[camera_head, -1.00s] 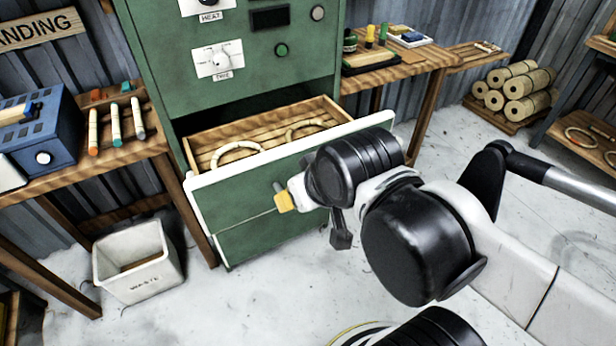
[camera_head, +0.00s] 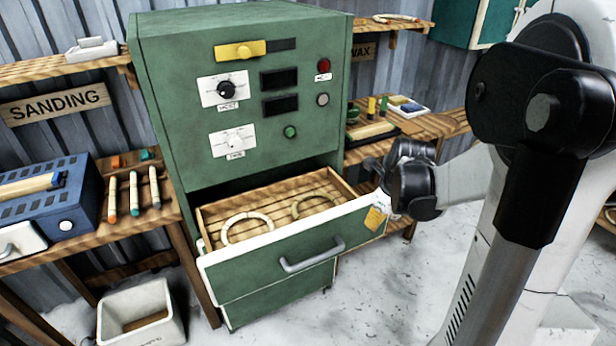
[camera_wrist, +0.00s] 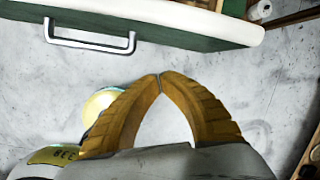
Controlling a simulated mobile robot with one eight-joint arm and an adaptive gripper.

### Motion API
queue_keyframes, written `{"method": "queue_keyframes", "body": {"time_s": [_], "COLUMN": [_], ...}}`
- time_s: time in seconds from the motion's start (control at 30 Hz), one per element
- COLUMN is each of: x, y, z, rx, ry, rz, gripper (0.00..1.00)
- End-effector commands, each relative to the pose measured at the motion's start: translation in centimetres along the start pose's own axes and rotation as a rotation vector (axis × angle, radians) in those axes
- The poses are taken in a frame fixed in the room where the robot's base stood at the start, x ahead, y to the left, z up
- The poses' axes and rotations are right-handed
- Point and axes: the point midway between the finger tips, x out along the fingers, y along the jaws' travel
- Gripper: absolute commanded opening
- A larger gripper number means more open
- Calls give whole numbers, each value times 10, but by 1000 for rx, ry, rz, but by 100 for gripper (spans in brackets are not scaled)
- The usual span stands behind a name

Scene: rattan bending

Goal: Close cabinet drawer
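The green cabinet (camera_head: 235,80) has its drawer (camera_head: 292,262) pulled well out. The drawer front is green with a white rim and a grey bar handle (camera_head: 312,256). In the wrist view the drawer front (camera_wrist: 190,32) crosses the top, with its handle (camera_wrist: 90,37) at upper left. My gripper (camera_head: 376,217) is by the right end of the drawer front; I cannot tell if it touches. In the wrist view the yellow fingers of my gripper (camera_wrist: 160,76) meet at their tips, with nothing between them.
Two pale rattan rings (camera_head: 248,226) lie on the drawer's slatted floor. A wooden bench with tools (camera_head: 134,205) is at left, a white waste bin (camera_head: 140,315) below it. Another bench (camera_head: 430,126) is at right. Clear floor lies before the drawer.

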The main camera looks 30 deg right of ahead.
Motion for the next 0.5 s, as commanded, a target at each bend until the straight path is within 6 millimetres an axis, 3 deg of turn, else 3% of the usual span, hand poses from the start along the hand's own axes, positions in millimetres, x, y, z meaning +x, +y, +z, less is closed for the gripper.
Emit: {"method": "queue_keyframes", "body": {"time_s": [0.1,0.2,0.37,0.5], "x": [11,19,34,60], "y": [-22,-29,-29,-28], "z": [-17,-24,-26,-27], "rx": [250,356,386,384], "ry": [17,24,26,26], "rz": [21,28,31,31], "gripper": [0,0,0,0]}}
